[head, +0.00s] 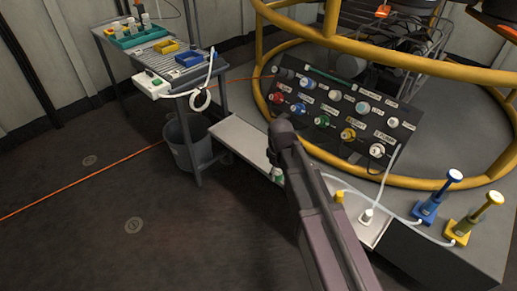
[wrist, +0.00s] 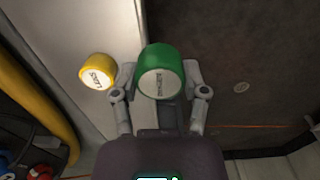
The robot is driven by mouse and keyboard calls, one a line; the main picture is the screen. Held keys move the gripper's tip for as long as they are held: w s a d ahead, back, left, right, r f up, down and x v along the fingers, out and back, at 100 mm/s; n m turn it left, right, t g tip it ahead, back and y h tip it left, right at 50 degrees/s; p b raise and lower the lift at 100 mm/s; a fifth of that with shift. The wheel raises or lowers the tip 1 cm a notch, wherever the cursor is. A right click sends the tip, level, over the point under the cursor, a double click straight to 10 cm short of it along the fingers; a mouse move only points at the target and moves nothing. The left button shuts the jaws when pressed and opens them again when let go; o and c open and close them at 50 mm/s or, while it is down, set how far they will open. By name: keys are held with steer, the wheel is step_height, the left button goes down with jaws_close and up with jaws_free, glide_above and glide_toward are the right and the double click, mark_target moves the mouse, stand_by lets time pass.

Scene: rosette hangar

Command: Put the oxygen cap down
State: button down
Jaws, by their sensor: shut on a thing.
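My gripper (wrist: 160,78) is shut on a green cap (wrist: 161,58) with a pale round label on its end. The label is too small to read surely; this is the only cap in my fingers. A finger sits on each side of it. In the head view the green cap (head: 278,176) shows only partly below my gripper, beside the white bench (head: 238,138). The wrist view shows the cap in front of the bench edge (wrist: 112,22) and the dark floor. I cannot tell its height above the bench.
A yellow cap (wrist: 97,70) with a label stands on the bench, left of the green cap in the wrist view. A dark panel (head: 345,118) with several coloured fittings stands behind, inside a yellow rail (head: 262,60). The bench left of my arm looks bare. A grey bin (head: 188,140) stands beside it.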

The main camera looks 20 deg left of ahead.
steer(key=shift+w+a, duration=0.1)
steer(key=shift+w, duration=0.05)
steer(key=w+a, duration=0.3)
steer(key=w, duration=0.1)
steer(key=w+a+f+b, duration=0.1)
steer(key=w+a, duration=0.2)
steer(key=w, duration=0.1)
steer(key=w+a, duration=0.3)
steer(key=w, duration=0.2)
steer(key=shift+f, duration=0.25)
steer(key=shift+b, duration=0.3)
steer(key=shift+f+b, duration=1.7)
steer(key=shift+f, duration=0.1)
steer(key=shift+c, duration=0.6)
jaws_free()
